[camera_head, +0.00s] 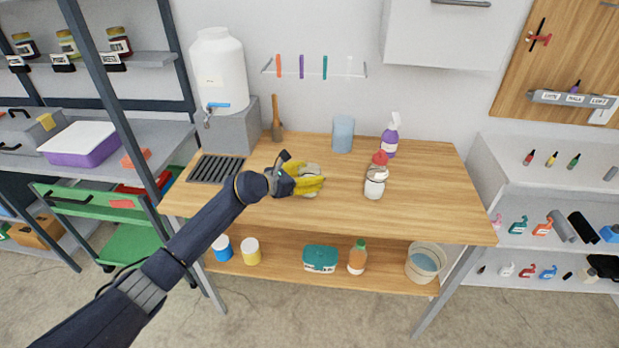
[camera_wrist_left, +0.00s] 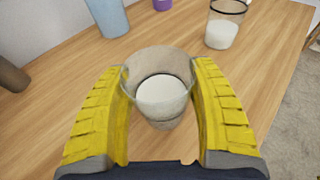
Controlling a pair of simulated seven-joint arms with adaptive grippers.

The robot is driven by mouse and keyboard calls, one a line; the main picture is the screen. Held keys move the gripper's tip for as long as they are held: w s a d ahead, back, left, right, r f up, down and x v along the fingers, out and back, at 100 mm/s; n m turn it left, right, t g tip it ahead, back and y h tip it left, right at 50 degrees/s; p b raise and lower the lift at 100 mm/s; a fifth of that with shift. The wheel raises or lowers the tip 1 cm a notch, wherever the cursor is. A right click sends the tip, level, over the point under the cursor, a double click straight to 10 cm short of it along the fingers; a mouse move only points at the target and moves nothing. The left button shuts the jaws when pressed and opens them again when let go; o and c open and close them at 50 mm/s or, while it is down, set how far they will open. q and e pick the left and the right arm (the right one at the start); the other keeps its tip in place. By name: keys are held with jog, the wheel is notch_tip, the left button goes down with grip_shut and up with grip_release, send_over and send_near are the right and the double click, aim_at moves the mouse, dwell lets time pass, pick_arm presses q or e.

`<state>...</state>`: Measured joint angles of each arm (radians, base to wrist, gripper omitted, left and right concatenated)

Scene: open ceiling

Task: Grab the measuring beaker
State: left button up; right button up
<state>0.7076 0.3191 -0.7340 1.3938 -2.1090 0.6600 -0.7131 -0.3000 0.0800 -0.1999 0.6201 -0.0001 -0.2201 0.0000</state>
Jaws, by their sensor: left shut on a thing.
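The measuring beaker (camera_wrist_left: 160,95) is a clear, see-through cup with white contents. In the left wrist view it stands between the two yellow fingers of my left gripper (camera_wrist_left: 161,100), which touch it from both sides. In the head view my left gripper (camera_head: 308,183) is over the wooden table, shut on the beaker (camera_head: 312,169), which is mostly hidden behind the yellow fingers. I cannot tell whether the beaker touches the table. My right gripper is not in view.
A grey drain grate (camera_head: 215,169) lies at left. The table's front right is clear.

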pick_arm(q)
notch_tip(320, 180, up, 19)
dwell(1.4)
